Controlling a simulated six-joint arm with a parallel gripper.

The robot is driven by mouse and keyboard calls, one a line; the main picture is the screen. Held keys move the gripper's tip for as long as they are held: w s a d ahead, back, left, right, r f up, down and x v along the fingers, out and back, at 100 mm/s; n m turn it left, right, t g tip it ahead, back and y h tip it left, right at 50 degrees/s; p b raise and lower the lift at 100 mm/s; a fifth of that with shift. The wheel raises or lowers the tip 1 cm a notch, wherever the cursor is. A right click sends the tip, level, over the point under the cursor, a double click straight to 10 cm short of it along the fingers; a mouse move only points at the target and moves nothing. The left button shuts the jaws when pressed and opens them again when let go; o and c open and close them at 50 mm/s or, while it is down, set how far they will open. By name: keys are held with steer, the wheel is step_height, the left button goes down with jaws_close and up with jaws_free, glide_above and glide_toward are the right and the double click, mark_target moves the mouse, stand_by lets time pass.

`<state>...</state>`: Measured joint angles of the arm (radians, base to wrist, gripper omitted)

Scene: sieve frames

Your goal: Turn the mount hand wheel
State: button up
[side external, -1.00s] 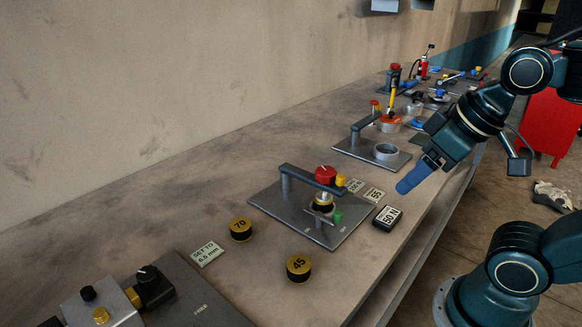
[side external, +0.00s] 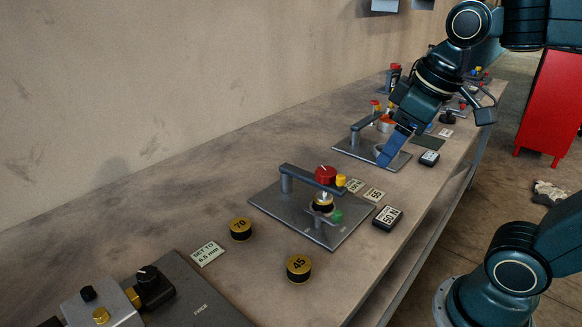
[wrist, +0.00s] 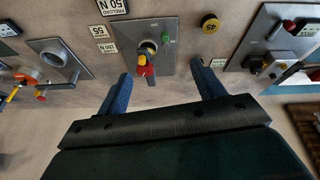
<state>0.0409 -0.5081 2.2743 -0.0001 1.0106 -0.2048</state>
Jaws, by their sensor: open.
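A red hand wheel (side external: 326,174) sits on the arm of a mount (side external: 300,212) with a grey base plate, above a black and gold round piece. A small yellow knob is beside it. In the wrist view the red wheel (wrist: 142,59) lies between my two fingers, beyond their tips. My gripper (side external: 385,158) has blue fingers pointing down. In the side view it overlaps the grey ring plate farther along the bench. In the wrist view my gripper (wrist: 161,72) has its fingers wide apart with nothing held. The wheel appears untouched.
The ring plate (side external: 346,151) and an orange-topped piece (side external: 386,124) stand farther back. Gold-topped discs marked 70 (side external: 241,228) and 45 (side external: 298,268) lie nearer. A 50 N block (side external: 387,216) is right of the mount. A dark fixture (side external: 190,300) is at the front.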

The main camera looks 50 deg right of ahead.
steer(key=w+d+r+n+g, duration=0.1)
steer(key=w+d+n+g, duration=0.15)
steer(key=w, duration=0.55)
steer(key=n+g, duration=0.2)
steer(key=n, duration=0.1)
glide_above(326, 171)
steer(key=f, duration=0.2)
steer(key=shift+w+r, duration=0.1)
steer(key=shift+r, duration=0.05)
step_height(326, 171, down, 14)
steer(key=shift+r, duration=0.1)
stand_by(0.3)
steer(key=c, duration=1)
